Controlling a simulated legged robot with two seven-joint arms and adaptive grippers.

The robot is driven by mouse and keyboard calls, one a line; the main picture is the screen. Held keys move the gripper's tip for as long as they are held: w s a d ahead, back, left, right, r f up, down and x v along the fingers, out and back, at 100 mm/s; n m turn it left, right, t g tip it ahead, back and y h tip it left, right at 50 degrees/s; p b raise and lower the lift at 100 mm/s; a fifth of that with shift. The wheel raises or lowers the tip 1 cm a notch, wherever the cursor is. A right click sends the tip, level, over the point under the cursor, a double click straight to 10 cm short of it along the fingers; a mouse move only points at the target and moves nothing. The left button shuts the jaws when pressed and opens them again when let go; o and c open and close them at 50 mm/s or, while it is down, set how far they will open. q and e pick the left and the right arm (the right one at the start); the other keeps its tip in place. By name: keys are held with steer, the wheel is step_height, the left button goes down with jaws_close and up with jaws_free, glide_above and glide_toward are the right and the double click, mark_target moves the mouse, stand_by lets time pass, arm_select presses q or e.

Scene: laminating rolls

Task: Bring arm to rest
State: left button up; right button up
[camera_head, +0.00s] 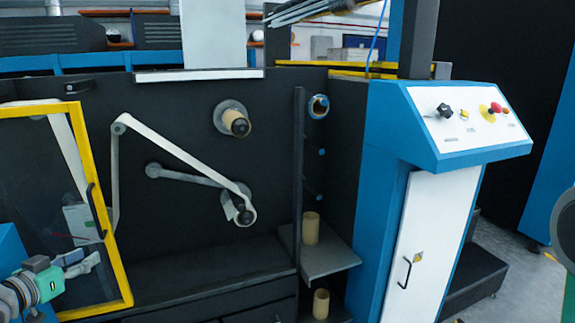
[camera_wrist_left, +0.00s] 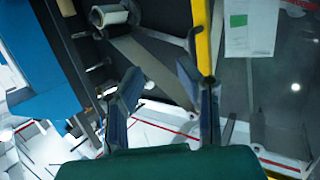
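My left gripper (camera_head: 92,259) is at the lower left of the head view, in front of the yellow-framed clear door. In the left wrist view, its two dark fingers (camera_wrist_left: 158,88) stand apart with nothing between them, so it is open and empty. No roll is in its grasp. My right gripper is outside both views.
The yellow-framed door (camera_head: 122,270) is beside my left gripper. The black machine panel carries a brown roll core (camera_head: 238,123) on a spindle and a white web over rollers. More brown cores (camera_head: 311,228) stand on shelves. A blue control console (camera_head: 400,130) stands right.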

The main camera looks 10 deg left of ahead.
arm_select(q)
steer(key=s+d+f+g, duration=0.2)
steer(key=d+f+g, duration=0.3)
steer(key=d+f, duration=0.5)
steer(key=s+d+f+g, duration=0.3)
steer(key=s+d, duration=0.3)
steer(key=s, duration=0.2)
steer(key=s+d+f+g, duration=0.3)
steer(key=s+d+f, duration=0.2)
steer(key=s+f, duration=0.1)
steer(key=s+d+f+m+g, duration=0.1)
steer(key=s+d+f+g, duration=0.3)
steer(key=s, duration=0.5)
steer(key=d+f, duration=0.1)
steer(key=d, duration=0.1)
steer(key=shift+s+d+f, duration=0.15)
steer(key=shift+s+d, duration=0.2)
